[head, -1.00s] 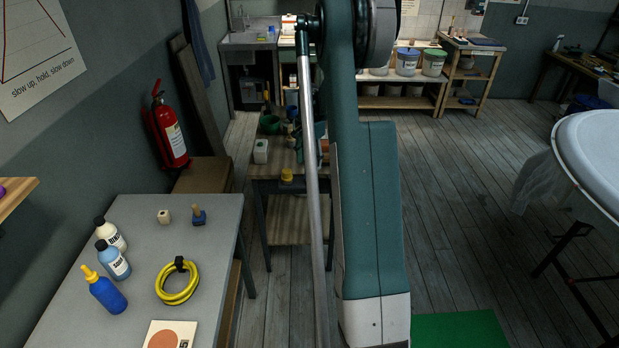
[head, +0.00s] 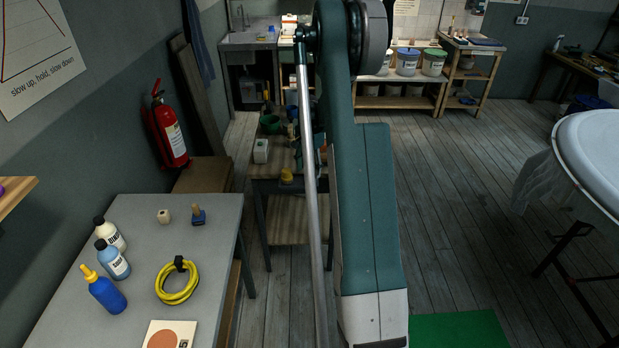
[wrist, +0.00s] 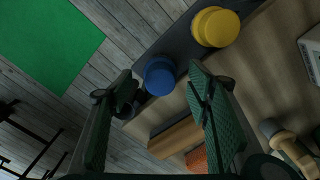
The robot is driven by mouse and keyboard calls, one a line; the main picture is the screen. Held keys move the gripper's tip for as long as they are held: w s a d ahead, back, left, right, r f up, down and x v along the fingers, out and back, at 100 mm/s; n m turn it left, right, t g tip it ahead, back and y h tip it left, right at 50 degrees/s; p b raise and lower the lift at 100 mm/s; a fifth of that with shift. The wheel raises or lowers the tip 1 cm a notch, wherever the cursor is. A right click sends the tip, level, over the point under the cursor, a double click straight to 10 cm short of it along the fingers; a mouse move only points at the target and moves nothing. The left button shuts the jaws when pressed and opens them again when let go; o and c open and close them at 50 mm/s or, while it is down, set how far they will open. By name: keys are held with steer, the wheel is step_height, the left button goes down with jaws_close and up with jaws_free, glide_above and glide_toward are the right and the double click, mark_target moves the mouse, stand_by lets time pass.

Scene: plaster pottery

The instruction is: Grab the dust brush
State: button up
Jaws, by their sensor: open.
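My gripper (wrist: 158,72) is open in the wrist view, with its two green ribbed fingers apart and nothing held between them. Beyond the fingertips is a wooden workbench (wrist: 262,75) with a dark edge. A brown wooden piece (wrist: 178,136) lies on it, seen between the fingers; it may be the dust brush, but I cannot tell. A wooden-handled item (wrist: 285,142) lies to the right of the right finger. In the head view my arm hides the gripper and part of the same bench (head: 262,168).
Near the bench edge are a blue round-topped object (wrist: 159,75) and a yellow one (wrist: 215,27). An orange object (wrist: 197,159) is partly behind the right finger. A green mat (wrist: 45,50) lies on the floor. A grey table (head: 140,290) with bottles stands at left.

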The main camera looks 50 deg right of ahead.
steer(key=shift+f, duration=1.3)
steer(key=c, duration=1)
